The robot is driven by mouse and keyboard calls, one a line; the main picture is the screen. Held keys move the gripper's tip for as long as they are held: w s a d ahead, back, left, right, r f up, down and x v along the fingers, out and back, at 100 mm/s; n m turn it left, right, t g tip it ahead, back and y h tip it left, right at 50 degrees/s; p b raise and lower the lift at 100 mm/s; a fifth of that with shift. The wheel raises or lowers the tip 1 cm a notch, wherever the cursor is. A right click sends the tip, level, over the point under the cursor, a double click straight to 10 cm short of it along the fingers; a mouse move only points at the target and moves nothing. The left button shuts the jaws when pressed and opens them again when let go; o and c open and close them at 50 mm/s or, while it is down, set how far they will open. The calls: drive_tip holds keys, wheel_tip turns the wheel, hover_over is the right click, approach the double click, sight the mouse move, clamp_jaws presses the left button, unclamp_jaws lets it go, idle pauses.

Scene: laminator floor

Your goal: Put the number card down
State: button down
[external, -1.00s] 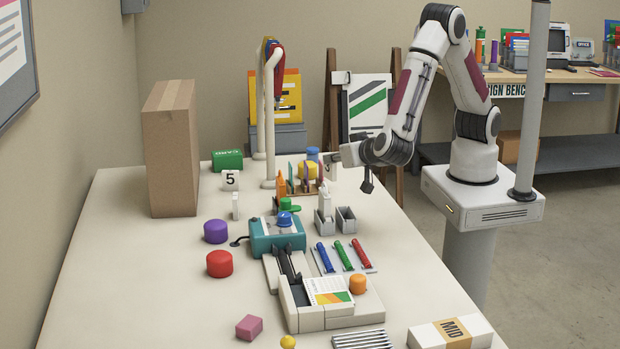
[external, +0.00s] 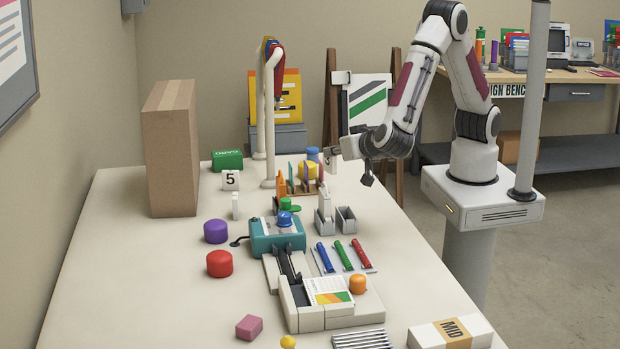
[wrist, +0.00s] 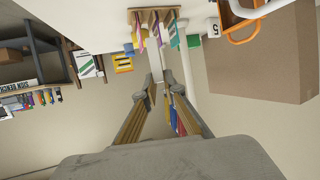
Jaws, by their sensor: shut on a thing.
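My gripper (wrist: 163,84) is at the far right part of the table in the external view (external: 338,153), raised above the surface. It is shut on a thin white piece that looks like the number card (wrist: 155,64), seen nearly edge-on in the wrist view. The held card is small in the external view (external: 330,159), and I cannot read a number on it.
A tall cardboard box (external: 170,150) stands at the table's back left. A white curved post (external: 268,125) and a wooden rack (external: 303,186) are left of my gripper. A green box (external: 227,160) lies behind the 5 block. The left front tabletop is mostly clear.

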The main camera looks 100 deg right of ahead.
drive_tip(key=w+d+r+n+t+y, duration=0.3)
drive_tip(key=w+n+t+y, duration=0.1)
drive_tip(key=w, duration=0.5)
drive_tip(key=w+d+r+n+t+y, duration=0.2)
drive_tip(key=w+r+n+t+y, duration=0.2)
drive_tip(key=w, duration=0.5)
drive_tip(key=n, duration=0.2)
drive_tip(key=shift+w+d+n, duration=0.2)
drive_tip(key=shift+d+n, duration=0.1)
drive_tip(key=shift+d, duration=0.1)
drive_tip(key=shift+a+n+t+y, duration=0.2)
drive_tip(key=shift+n+t+y, duration=0.4)
drive_tip(key=shift+y, duration=0.4)
